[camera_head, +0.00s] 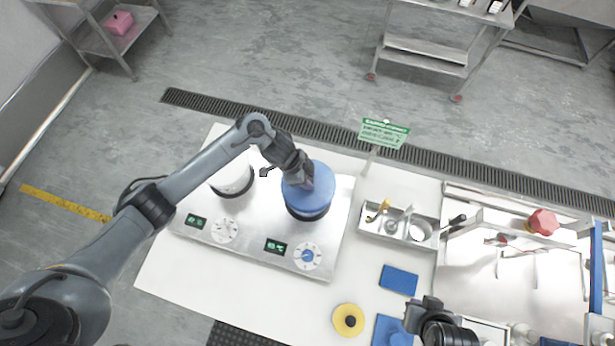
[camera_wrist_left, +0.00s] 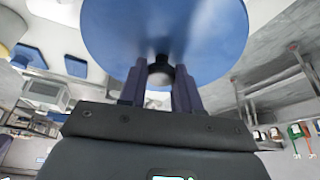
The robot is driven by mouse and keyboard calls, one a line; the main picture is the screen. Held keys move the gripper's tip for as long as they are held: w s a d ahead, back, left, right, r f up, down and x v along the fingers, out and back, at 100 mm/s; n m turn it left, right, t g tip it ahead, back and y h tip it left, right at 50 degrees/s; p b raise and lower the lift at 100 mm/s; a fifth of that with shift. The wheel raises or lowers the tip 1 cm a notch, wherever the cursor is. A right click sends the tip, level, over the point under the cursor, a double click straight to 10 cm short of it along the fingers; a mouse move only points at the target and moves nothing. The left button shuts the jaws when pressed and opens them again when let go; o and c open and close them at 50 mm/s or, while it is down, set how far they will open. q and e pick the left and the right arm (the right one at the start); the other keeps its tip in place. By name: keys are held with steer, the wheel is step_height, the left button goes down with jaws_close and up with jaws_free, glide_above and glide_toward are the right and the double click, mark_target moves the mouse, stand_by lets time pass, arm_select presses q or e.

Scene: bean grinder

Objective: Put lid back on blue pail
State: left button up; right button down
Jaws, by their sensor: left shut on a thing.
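My left gripper (camera_head: 305,178) is shut on the dark knob (camera_wrist_left: 160,74) of the round blue lid (camera_head: 322,178). The lid also fills the top of the left wrist view (camera_wrist_left: 165,30). In the head view the lid is over the blue pail (camera_head: 308,214), which stands on the right station of the metal heating unit and shows only its lower, dark-edged side. I cannot tell whether lid and rim touch. My right gripper (camera_head: 430,318) is at the bottom edge, above the table; its fingers are too unclear to read.
A white pot (camera_head: 233,182) stands on the unit's left station. A yellow lid (camera_head: 348,320) and a blue pad (camera_head: 398,280) lie on the white table. A metal tray (camera_head: 372,228) with small items sits to the right. A green sign (camera_head: 384,133) stands behind.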

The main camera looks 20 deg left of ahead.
arm_select(q)
steer(key=shift+p, duration=0.3)
stand_by(0.4)
steer(key=shift+f, duration=0.15)
stand_by(0.9)
stand_by(0.3)
steer(key=shift+p, duration=0.45)
stand_by(0.4)
steer(key=o, duration=1.6)
steer(key=shift+o, duration=0.2)
